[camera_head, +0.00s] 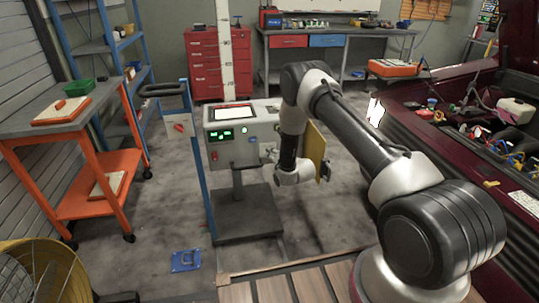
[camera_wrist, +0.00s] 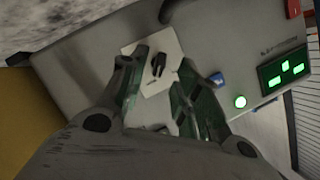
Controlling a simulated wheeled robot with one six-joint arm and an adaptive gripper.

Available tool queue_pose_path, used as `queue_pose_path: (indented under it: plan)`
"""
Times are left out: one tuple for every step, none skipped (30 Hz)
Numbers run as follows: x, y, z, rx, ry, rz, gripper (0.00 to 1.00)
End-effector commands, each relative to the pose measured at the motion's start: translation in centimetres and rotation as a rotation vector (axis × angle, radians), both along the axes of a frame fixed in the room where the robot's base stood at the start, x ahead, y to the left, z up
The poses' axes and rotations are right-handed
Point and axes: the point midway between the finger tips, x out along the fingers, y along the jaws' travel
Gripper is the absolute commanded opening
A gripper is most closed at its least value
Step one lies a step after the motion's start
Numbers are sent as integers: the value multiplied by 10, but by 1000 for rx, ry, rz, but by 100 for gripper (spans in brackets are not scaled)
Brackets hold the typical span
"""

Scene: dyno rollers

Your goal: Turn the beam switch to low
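The beam switch looks to be the small black knob (camera_wrist: 159,63) on a white plate (camera_wrist: 172,46) on the grey console's front, in the wrist view; its setting is too small to read. My gripper (camera_wrist: 164,62) is open, its two dark green fingers on either side of the knob. I cannot tell whether the fingers touch it. In the head view the console (camera_head: 222,152) stands on a post, and my gripper (camera_head: 268,155) is at its right front side. My arm hides the switch there.
Beside the switch are a blue button (camera_wrist: 217,79), a lit green button (camera_wrist: 240,101) and a green display (camera_wrist: 284,70). A yellow panel (camera_head: 314,150) hangs close by my wrist. A blue post (camera_head: 200,175) with a red-knob box stands left of the console.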

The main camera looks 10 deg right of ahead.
Motion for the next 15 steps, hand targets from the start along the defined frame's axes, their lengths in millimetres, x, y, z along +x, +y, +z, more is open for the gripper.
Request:
queue_pose_path:
  plan:
    - [8, 2, -2, 0, -1, 0, 32]
    - [11, 3, -4, 0, -1, 1, 32]
    - [16, 4, -5, 0, 0, 0, 32]
    - [19, 5, -6, 0, 0, 0, 32]
    - [22, 6, -7, 0, -1, 1, 32]
    - [24, 7, -7, 0, -1, 1, 32]
    - [26, 7, -8, 0, 1, 1, 32]
    - [27, 7, -8, 0, 1, 0, 32]
    - [28, 8, -9, 0, 1, 0, 32]
    - [28, 8, -9, 0, 1, 0, 32]
    - [28, 8, -9, 0, 1, 0, 32]
    - [28, 8, -9, -1, 1, 0, 32]
    - [28, 8, -9, -1, 1, 0, 32]
    - [28, 8, -9, -1, 1, 0, 32]
    - [28, 8, -9, -1, 1, 0, 32]
